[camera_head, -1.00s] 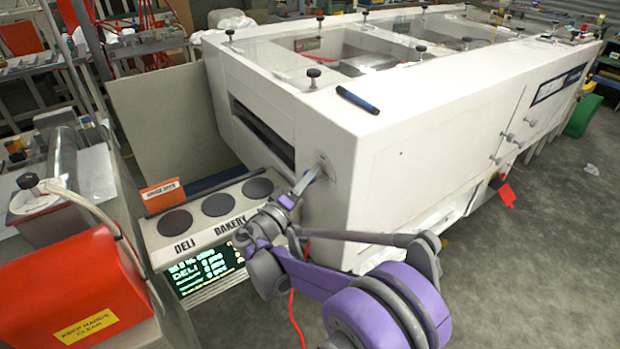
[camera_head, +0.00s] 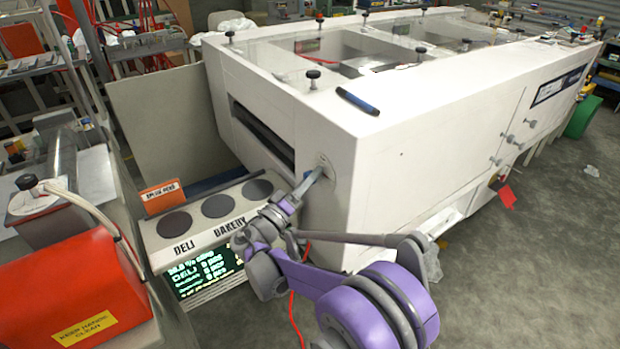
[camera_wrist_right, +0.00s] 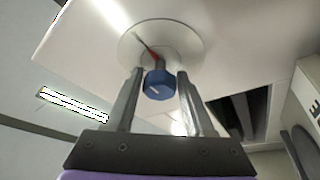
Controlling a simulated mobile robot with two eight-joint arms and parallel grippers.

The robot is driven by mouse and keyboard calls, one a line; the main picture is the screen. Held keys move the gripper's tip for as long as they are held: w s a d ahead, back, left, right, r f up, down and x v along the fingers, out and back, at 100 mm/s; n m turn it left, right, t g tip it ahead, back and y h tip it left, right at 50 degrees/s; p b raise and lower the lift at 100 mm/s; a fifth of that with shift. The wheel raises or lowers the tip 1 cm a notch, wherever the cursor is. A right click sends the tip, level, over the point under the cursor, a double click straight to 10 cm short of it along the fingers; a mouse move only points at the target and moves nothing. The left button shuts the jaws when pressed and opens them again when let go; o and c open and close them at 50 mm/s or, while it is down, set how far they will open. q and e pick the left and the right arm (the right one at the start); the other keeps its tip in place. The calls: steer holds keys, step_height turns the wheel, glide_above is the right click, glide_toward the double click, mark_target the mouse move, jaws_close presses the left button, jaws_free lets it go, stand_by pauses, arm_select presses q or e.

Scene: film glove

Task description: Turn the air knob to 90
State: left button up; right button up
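The air knob (camera_wrist_right: 158,85) is a small blue knob with a pale line on its face. It stands on a round dial plate (camera_wrist_right: 185,38), with a red pointer mark behind it, on the white machine's end. In the head view the dial plate (camera_head: 326,162) shows only in part, and the knob is hidden by my gripper. My right gripper (camera_head: 317,174) reaches up to the dial. In the right wrist view its two fingers (camera_wrist_right: 159,80) stand on either side of the knob, close to its sides; contact is not clear. My left gripper is out of view.
A red box (camera_head: 70,290) is at left; open floor (camera_head: 530,270) lies right.

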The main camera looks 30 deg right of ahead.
steer(key=shift+o, duration=1.4)
steer(key=v, duration=1)
steer(key=shift+a, duration=0.35)
steer(key=shift+s+f, duration=0.1)
steer(key=shift+s, duration=0.05)
